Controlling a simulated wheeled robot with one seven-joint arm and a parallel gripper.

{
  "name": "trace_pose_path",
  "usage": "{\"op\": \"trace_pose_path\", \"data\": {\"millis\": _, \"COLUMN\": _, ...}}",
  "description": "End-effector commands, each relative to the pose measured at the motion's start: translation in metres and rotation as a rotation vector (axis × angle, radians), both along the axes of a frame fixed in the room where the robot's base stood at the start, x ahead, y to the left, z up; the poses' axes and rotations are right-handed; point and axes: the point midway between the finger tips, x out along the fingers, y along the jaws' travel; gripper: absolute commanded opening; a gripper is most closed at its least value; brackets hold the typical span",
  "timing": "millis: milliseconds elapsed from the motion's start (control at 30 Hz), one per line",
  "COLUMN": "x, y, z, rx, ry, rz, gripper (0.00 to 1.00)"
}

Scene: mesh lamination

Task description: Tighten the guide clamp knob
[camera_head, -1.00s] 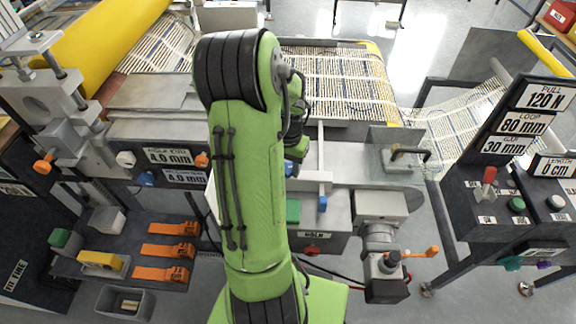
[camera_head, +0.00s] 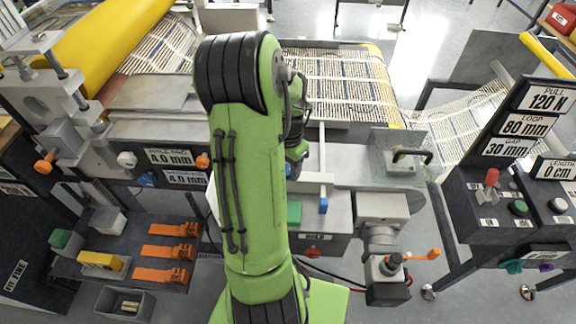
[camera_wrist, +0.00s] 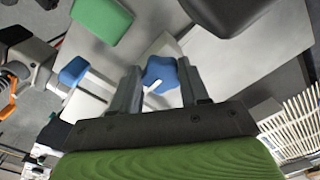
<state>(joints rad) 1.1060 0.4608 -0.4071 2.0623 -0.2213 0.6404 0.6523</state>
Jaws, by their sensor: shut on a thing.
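The blue clamp knob (camera_wrist: 162,78) shows in the wrist view between the two fingers of my gripper (camera_wrist: 160,72). My gripper is shut on this lobed knob, with a small white mark on its near side. The fingers cover the knob's sides. In the head view my green arm hides the gripper and most of the area around the knob. A white guide bar with a blue end (camera_head: 323,204) lies just right of my arm, and this blue end also shows at the left in the wrist view (camera_wrist: 73,72).
A green block (camera_head: 294,212) sits beside the bar. A grey unit with an orange-handled crank (camera_head: 427,254) stands to the right. Orange clips (camera_head: 168,252) lie on the lower left shelf. A control console (camera_head: 520,210) is at far right. Patterned mesh (camera_head: 330,85) lies behind.

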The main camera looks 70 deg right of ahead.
Motion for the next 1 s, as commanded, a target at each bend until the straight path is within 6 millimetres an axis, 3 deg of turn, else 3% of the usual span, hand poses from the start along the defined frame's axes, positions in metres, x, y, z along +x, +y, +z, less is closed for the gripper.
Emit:
{"op": "trace_pose_path", "data": {"millis": 100, "x": 0.0, "y": -0.001, "z": 0.001, "rx": -0.006, "ry": -0.001, "rz": -0.003, "gripper": 0.14}}
{"op": "trace_pose_path", "data": {"millis": 133, "x": 0.0, "y": -0.001, "z": 0.001, "rx": -0.006, "ry": -0.001, "rz": -0.003, "gripper": 0.49}}
{"op": "trace_pose_path", "data": {"millis": 267, "x": 0.0, "y": -0.001, "z": 0.001, "rx": -0.004, "ry": -0.001, "rz": -0.002, "gripper": 0.69}}
{"op": "trace_pose_path", "data": {"millis": 533, "x": 0.0, "y": 0.0, "z": 0.001, "rx": -0.002, "ry": 0.0, "rz": 0.0, "gripper": 0.7}}
{"op": "trace_pose_path", "data": {"millis": 633, "x": 0.0, "y": -0.001, "z": 0.011, "rx": -0.005, "ry": -0.001, "rz": 0.0, "gripper": 0.7}}
{"op": "trace_pose_path", "data": {"millis": 1000, "x": 0.0, "y": -0.001, "z": 0.112, "rx": -0.008, "ry": -0.002, "rz": -0.001, "gripper": 0.7}}
